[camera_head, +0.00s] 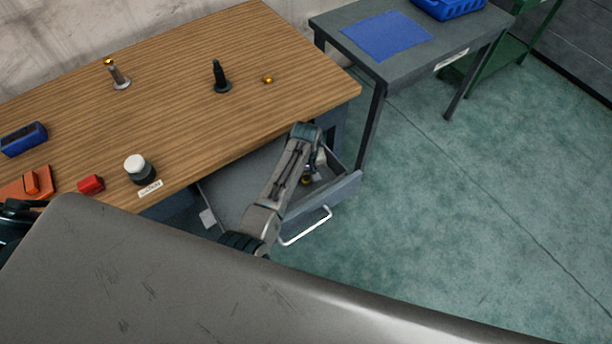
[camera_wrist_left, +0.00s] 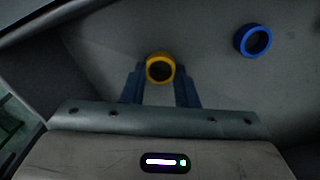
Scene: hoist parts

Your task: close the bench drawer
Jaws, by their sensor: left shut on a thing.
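The bench drawer (camera_head: 345,190) stands pulled open below the right end of the wooden bench, with its pale bar handle (camera_head: 305,228) facing the front. My left arm reaches over the drawer, and my left gripper (camera_head: 308,174) points down inside it. In the left wrist view the fingers (camera_wrist_left: 160,88) are shut on a yellow ring (camera_wrist_left: 160,69). A blue ring (camera_wrist_left: 254,40) lies apart on the drawer floor, to the right in that view. My arm hides part of the drawer in the head view. My right gripper is not in view.
The wooden bench (camera_head: 190,90) carries a dark spindle (camera_head: 220,77), a metal post (camera_head: 117,75), a white-capped jar (camera_head: 139,169) and a red block (camera_head: 91,184). A grey side table (camera_head: 430,55) stands right. The green floor beside the drawer is clear.

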